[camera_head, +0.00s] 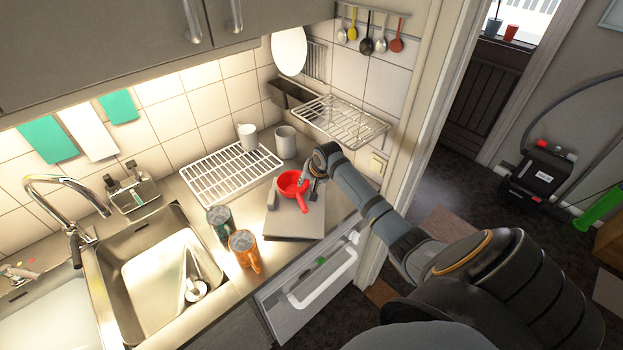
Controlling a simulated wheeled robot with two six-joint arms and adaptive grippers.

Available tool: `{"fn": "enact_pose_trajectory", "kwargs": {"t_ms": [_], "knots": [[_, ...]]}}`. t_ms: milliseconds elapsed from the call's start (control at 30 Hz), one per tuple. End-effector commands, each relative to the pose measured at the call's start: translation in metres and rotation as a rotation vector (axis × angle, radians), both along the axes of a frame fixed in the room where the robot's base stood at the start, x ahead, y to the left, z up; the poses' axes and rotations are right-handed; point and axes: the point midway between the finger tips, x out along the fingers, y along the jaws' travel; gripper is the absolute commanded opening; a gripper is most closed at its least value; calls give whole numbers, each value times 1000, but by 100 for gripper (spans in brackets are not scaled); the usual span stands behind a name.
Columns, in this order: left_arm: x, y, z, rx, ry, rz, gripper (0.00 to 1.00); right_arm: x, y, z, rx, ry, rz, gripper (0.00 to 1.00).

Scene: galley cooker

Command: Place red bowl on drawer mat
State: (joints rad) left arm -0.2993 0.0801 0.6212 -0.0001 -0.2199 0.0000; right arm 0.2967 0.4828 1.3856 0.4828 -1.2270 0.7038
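The red bowl (291,183) is at the back part of a flat grey slab (293,223) on the counter. A red handle-like part (302,203) reaches from it toward the front. I cannot tell whether the bowl rests on the slab or is just above it. My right gripper (308,183) is at the bowl's right rim, with its fingers small and partly hidden; whether they are closed on the rim is unclear. Below the counter a drawer (284,317) stands open. Its inside shows only in part, and I cannot make out a mat clearly. My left gripper is not in view.
An orange mug (243,248) and a dark teal mug (219,222) stand left of the slab. Two pale cups (286,142) stand by the white rack (232,174). A wire shelf (341,121) is on the wall behind my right arm. The sink (150,268) is at left.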

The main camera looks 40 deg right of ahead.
Motion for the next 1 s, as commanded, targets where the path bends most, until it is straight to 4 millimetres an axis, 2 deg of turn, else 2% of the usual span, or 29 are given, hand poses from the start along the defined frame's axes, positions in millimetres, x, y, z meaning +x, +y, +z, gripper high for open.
{"fn": "enact_pose_trajectory", "kwargs": {"t_ms": [200, 400, 567, 1000], "knots": [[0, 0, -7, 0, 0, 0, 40, -25, -1, 48, -7, -2, 3, 28], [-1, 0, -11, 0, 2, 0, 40, -40, 1, 77, -3, -1, 1, 28], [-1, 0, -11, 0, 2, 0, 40, -44, 2, 85, 0, 2, 1, 28], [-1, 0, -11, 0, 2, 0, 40, -44, 2, 85, 1, 1, 1, 28]]}}
